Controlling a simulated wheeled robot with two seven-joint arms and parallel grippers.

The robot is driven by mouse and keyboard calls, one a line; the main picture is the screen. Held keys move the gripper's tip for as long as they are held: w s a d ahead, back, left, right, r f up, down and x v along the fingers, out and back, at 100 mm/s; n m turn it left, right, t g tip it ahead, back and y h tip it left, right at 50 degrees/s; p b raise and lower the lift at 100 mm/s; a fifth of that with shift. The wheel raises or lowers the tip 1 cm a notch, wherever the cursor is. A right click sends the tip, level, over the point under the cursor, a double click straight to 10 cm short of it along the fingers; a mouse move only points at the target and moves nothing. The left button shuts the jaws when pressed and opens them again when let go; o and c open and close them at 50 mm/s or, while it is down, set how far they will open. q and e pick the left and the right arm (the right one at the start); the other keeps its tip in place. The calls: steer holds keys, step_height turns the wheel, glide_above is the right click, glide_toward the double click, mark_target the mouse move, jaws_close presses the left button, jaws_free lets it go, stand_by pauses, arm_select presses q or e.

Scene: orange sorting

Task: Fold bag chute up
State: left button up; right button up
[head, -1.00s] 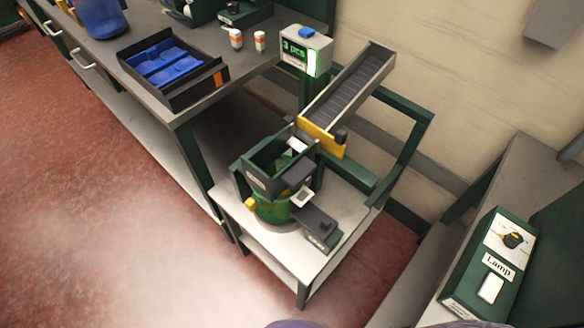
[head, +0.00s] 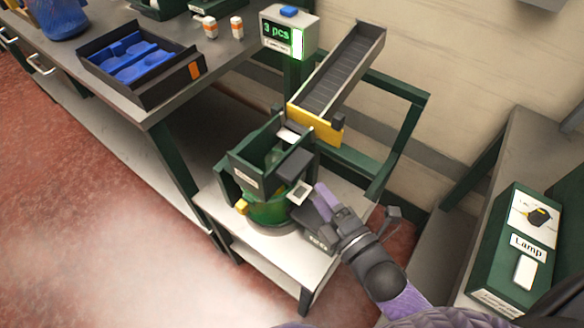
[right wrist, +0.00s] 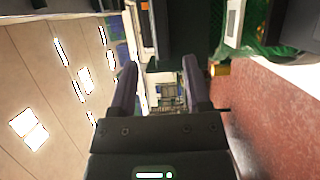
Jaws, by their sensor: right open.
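A dark ribbed chute (head: 340,75) with a yellow lip (head: 315,125) slopes down from the upper right toward a green bagging stand (head: 255,185). I take it for the bag chute, but cannot be sure. The stand has an open-topped green frame with a green bag or drum in its lower part. My right gripper (head: 319,200) is beside the stand's right side, below the yellow lip. In the right wrist view its two fingers (right wrist: 160,85) are apart with nothing between them. Whether it touches the stand is unclear. My left gripper is not in view.
A counter display (head: 289,33) reading "3 pcs" stands behind the stand. A workbench with a black tray (head: 140,65) of blue inserts is at the left. A green lamp box (head: 515,250) is at the right. A green rail frame (head: 405,130) stands behind the stand.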

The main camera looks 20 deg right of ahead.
mark_target(302, 173)
steer(key=b+x, duration=0.1)
steer(key=x, duration=0.6)
steer(key=shift+w+f+b, duration=0.2)
steer(key=shift+b, duration=0.15)
steer(key=shift+w+a+r, duration=0.1)
steer(key=shift+w+a, duration=0.1)
steer(key=shift+w, duration=0.45)
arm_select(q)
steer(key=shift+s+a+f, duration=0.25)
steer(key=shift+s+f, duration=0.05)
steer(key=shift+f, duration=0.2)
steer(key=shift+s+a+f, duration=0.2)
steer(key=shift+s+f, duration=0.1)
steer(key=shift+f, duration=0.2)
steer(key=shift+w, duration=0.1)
arm_select(e)
jaws_close()
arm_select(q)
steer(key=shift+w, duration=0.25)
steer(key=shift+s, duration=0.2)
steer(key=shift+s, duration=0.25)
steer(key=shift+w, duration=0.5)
